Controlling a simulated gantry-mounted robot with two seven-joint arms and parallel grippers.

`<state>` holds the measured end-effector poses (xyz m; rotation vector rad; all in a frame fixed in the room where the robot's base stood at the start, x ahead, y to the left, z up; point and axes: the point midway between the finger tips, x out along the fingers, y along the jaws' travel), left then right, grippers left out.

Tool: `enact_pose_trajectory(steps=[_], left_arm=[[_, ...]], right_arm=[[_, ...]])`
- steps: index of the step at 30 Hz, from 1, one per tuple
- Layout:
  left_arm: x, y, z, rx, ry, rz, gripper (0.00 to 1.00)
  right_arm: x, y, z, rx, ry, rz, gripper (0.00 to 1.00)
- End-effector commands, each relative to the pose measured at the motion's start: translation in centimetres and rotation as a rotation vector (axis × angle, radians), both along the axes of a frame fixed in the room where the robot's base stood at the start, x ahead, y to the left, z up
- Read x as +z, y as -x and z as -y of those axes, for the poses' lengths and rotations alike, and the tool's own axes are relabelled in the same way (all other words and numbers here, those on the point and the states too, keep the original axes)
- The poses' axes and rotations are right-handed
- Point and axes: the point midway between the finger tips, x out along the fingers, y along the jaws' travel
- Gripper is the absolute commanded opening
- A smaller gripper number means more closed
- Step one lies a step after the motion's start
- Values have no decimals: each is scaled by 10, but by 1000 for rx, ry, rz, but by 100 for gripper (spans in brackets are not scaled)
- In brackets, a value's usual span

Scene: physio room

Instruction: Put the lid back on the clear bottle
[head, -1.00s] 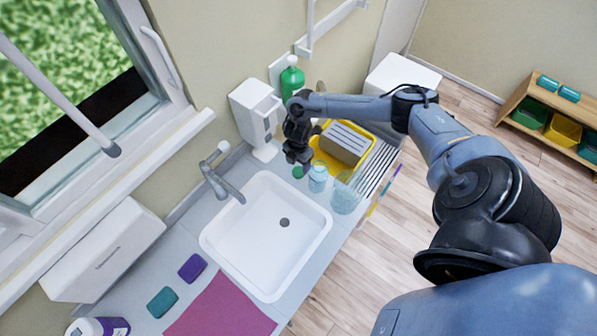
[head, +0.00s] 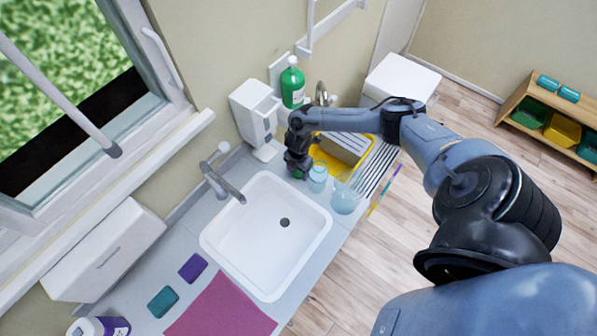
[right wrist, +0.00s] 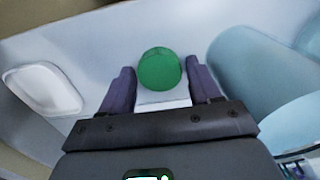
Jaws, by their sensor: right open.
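The green lid (right wrist: 159,69) lies on the counter between the two fingers of my right gripper (right wrist: 160,85) in the right wrist view. The fingers are open on either side of it, and I cannot tell whether they touch it. In the head view my right gripper (head: 297,172) is low over the counter behind the sink and mostly hides the lid. The clear bottle (head: 318,177) stands upright just right of the gripper, with no lid seen on it. A pale blue shape at the right of the wrist view (right wrist: 255,75) seems to be this bottle. My left gripper is not in view.
A clear bluish cup (head: 345,198) stands right of the bottle. A yellow tray (head: 366,160) with a brown block is behind them. A green pump bottle (head: 292,84) and white dispenser (head: 254,112) stand by the wall. The white sink (head: 265,235) is in front.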

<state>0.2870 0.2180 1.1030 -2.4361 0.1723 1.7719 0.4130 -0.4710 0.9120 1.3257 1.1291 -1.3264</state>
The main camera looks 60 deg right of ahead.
Motion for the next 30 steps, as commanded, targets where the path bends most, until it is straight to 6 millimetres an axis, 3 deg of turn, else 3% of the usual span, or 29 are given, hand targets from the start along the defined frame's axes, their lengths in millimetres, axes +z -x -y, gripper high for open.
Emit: enact_pose_trajectory(steps=[8,16,17,30], left_arm=[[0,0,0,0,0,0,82],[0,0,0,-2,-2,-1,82],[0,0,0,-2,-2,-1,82],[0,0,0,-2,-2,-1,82]], right_arm=[[0,0,0,0,0,0,62],[0,0,0,0,0,0,22],[0,0,0,0,0,0,21],[10,0,0,1,-1,0,21]])
